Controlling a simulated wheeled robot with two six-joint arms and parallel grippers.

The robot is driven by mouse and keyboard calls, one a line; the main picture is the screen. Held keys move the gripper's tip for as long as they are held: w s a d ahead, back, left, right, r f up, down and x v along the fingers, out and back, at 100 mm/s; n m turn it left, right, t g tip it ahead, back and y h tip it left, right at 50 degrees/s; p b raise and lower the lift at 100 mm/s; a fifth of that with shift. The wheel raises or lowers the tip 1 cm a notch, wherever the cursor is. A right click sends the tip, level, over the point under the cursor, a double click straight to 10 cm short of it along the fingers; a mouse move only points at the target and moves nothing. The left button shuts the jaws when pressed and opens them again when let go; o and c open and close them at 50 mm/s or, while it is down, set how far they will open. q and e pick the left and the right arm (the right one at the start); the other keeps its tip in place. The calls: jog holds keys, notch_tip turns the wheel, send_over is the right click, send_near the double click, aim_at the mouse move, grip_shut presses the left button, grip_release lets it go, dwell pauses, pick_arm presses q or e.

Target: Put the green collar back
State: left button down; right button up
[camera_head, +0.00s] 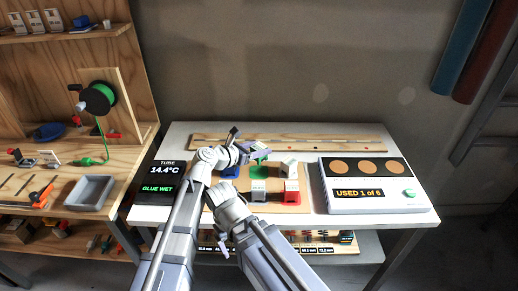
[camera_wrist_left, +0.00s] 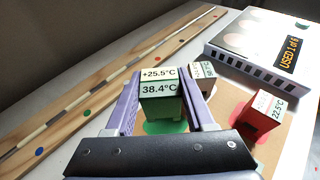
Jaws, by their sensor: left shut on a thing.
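The green collar (camera_wrist_left: 161,108), a green block with a white label reading +25.5°C and 38.4°C, is between the two purple fingers of my left gripper (camera_wrist_left: 163,100). The gripper is shut on it. A green spot (camera_wrist_left: 166,127) on the board shows just below the collar; I cannot tell whether the collar touches the board. In the head view the left gripper (camera_head: 254,150) is over the back of the tan board (camera_head: 270,207), with green (camera_head: 259,172) showing beneath it.
A red block (camera_head: 291,191), a grey block (camera_head: 258,190) and a pale block (camera_head: 289,169) stand close by on the board. A wooden rail (camera_head: 330,144) lies behind. The USED 1 of 6 panel (camera_head: 375,203) is right; the GLUE WET display (camera_head: 157,188) is left.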

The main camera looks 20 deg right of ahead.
pick_arm(q)
jog(key=shift+f+b, duration=2.2)
jog(key=shift+f, duration=0.35)
jog(key=shift+f+b, duration=0.55)
jog(key=shift+b, duration=0.05)
jog(key=shift+c, duration=0.9)
grip_release()
notch_tip(320, 180, up, 10)
jog(key=p, duration=1)
notch_tip(320, 180, down, 10)
jog(key=b, duration=1)
jog(key=shift+r, duration=0.15)
